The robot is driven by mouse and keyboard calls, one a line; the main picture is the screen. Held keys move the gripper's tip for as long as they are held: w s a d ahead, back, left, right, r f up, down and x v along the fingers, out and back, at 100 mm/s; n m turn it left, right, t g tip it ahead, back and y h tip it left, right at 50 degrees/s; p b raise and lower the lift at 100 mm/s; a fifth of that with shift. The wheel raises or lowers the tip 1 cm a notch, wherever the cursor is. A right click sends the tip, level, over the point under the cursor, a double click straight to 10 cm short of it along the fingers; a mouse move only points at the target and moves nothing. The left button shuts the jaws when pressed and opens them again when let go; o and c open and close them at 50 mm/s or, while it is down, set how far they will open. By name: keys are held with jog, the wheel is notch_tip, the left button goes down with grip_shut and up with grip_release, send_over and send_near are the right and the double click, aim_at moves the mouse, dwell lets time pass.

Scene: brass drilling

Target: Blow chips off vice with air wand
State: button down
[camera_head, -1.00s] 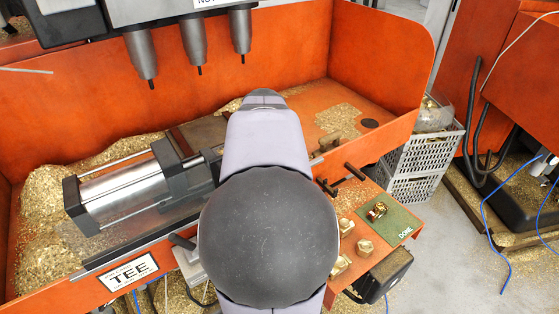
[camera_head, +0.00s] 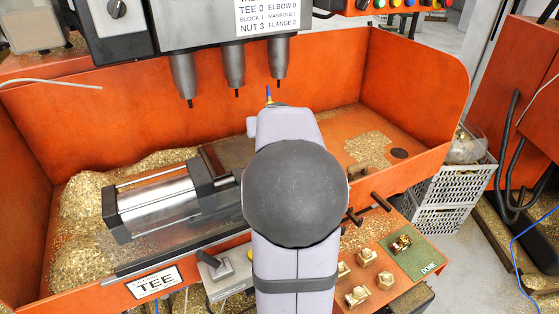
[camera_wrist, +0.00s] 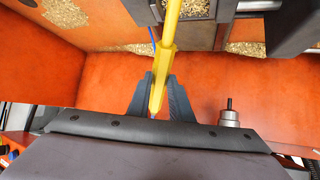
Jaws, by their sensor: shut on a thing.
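The yellow air wand (camera_wrist: 165,60) is clamped between the dark fingers of my gripper (camera_wrist: 159,92) in the wrist view. In the head view only a small yellow and blue part of the wand (camera_head: 268,96) shows beyond my arm; my gripper is hidden there. The vice (camera_head: 150,203), with its silver cylinder and dark end blocks, lies in the orange tray left of my arm. Its jaw end is partly hidden by my arm. Part of it shows at the wrist view's upper right (camera_wrist: 224,65). Brass chips (camera_head: 90,205) are heaped around its left end and behind it.
Three drill spindles (camera_head: 234,70) hang above the tray. The tray's orange wall (camera_head: 420,80) encloses the right side, with another chip patch (camera_head: 370,150) on the floor there. Several brass parts (camera_head: 358,294) and a green DONE mat (camera_head: 424,258) lie at front right.

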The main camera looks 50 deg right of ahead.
jog(key=w+d+r+m+t+h+p, duration=0.1)
jog(key=w+d+r+t+h+p, duration=0.2)
jog(key=w+d+r, duration=0.4)
jog(key=shift+w+r+t+h+p, duration=0.3)
jog(key=shift+w+r+t+h, duration=0.8)
jog(key=shift+w+r, duration=1.8)
jog(key=shift+s+r, duration=0.35)
jog(key=shift+s, duration=0.15)
notch_tip(320, 180, down, 11)
jog(key=s+a+b, duration=0.1)
jog(key=b, duration=0.5)
jog(key=shift+s+a+b, duration=0.3)
jog(key=shift+a+b, duration=0.05)
jog(key=shift+b, duration=0.05)
jog(key=shift+r, duration=0.15)
notch_tip(320, 180, up, 6)
jog(key=p, duration=0.2)
jog(key=shift+p, duration=0.4)
